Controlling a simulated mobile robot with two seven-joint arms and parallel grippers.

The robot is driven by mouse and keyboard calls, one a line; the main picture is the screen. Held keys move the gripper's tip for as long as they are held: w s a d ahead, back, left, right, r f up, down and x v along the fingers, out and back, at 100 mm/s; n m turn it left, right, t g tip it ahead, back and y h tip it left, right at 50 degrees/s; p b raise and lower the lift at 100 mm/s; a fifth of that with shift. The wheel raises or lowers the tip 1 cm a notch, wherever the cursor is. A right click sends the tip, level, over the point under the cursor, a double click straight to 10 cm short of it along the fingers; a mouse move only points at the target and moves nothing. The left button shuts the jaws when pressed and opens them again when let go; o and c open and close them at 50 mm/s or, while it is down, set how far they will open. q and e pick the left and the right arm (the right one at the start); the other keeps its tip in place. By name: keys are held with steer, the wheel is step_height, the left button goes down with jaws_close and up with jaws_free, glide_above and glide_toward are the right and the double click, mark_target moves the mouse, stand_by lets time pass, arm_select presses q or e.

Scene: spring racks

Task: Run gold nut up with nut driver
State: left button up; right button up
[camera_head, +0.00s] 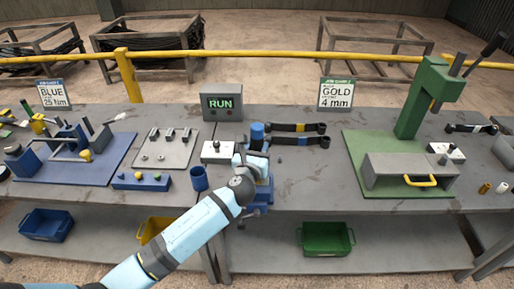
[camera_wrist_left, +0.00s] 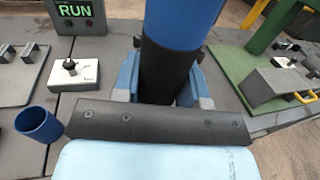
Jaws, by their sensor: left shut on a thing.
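My left gripper (camera_head: 256,150) is shut on the nut driver (camera_head: 257,130), a thick upright tool with a blue top and a black lower part. In the left wrist view the driver (camera_wrist_left: 172,60) stands between my two blue fingers (camera_wrist_left: 160,88). A blue vise (camera_head: 263,188) is directly below my gripper at the bench's front edge. The driver's lower end is hidden by my gripper and arm, so I cannot tell whether it touches anything. I cannot make out the gold nut at the vise. My right gripper is not in view.
A display reading RUN (camera_head: 221,103) stands behind. A white switch box (camera_head: 217,152) and a blue cup (camera_head: 199,178) are left of my gripper. Torque wrenches (camera_head: 297,141) lie to the right, before a green press (camera_head: 408,115).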

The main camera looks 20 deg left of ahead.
mark_target(255, 137)
arm_select(q)
steer(key=shift+f+b, duration=0.3)
steer(key=shift+f, duration=0.3)
stand_by(0.9)
steer(key=shift+s+f, duration=0.1)
steer(key=shift+f, duration=0.2)
stand_by(0.5)
step_height(255, 137, up, 3)
steer(key=p, duration=0.2)
steer(key=shift+f+p, duration=0.2)
steer(key=shift+p, duration=0.1)
steer(key=shift+r+p, duration=0.55)
steer(key=shift+r, duration=1.85)
